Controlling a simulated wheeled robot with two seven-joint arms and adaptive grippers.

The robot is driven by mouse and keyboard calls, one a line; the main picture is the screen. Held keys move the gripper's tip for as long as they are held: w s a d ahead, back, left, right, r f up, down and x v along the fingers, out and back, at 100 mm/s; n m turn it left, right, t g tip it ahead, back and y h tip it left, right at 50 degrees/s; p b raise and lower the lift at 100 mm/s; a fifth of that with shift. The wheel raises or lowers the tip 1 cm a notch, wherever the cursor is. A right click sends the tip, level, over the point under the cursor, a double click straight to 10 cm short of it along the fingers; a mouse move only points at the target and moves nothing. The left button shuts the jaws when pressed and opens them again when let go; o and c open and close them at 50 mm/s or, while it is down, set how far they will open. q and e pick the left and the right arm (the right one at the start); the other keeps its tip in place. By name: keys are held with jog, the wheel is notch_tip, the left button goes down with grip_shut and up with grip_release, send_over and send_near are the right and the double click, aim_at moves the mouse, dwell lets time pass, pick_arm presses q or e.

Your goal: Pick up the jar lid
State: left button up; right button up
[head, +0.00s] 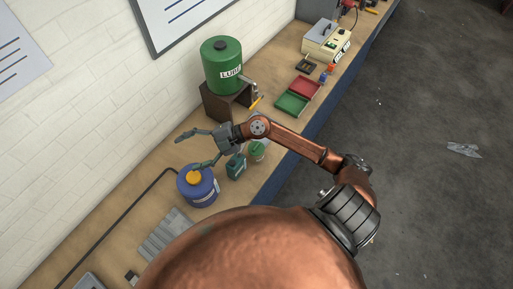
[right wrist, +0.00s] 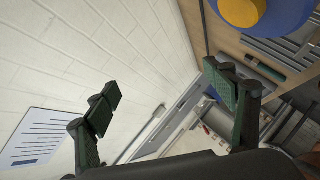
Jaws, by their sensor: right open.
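A small jar-like container with a green top, seemingly the jar lid (head: 257,147), stands on the bench just right of my right wrist in the head view. It is small, and I cannot tell whether the lid is loose or seated. My right gripper (head: 188,151) is open, its fingers pointing left toward the wall, and nothing shows between them. The open fingers also show in the right wrist view (right wrist: 163,92), with white wall between them. The lower finger overlaps the area just above the blue canister in the head view; contact cannot be told. My left gripper is not in view.
The blue canister (head: 201,190) with an orange cap (head: 193,177) stands below the gripper. A dark green container (head: 236,167) is close by. A green tank (head: 221,67) sits on a brown stand (head: 226,106). Red and green trays (head: 291,104) lie farther along the bench.

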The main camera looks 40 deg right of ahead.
jog(key=d+f+g+h, duration=0.35)
jog(key=d+f, duration=0.25)
jog(key=f, duration=0.2)
jog(key=m+g+h, duration=0.3)
jog(key=h, duration=0.6)
send_over(256, 145)
jog(key=f, duration=0.3)
jog(key=shift+a+f, duration=0.35)
jog(key=shift+a, duration=0.05)
jog(key=shift+s+d+f, duration=0.1)
jog(key=shift+d+f, duration=0.05)
jog(key=shift+f, duration=0.2)
jog(key=shift+f+p, duration=0.4)
jog(key=shift+f, duration=0.45)
jog(key=f+p, duration=0.1)
jog(key=f, duration=0.3)
jog(key=shift+d+f+p, duration=0.2)
jog(key=shift+p, duration=0.15)
jog(key=shift+f, duration=0.4)
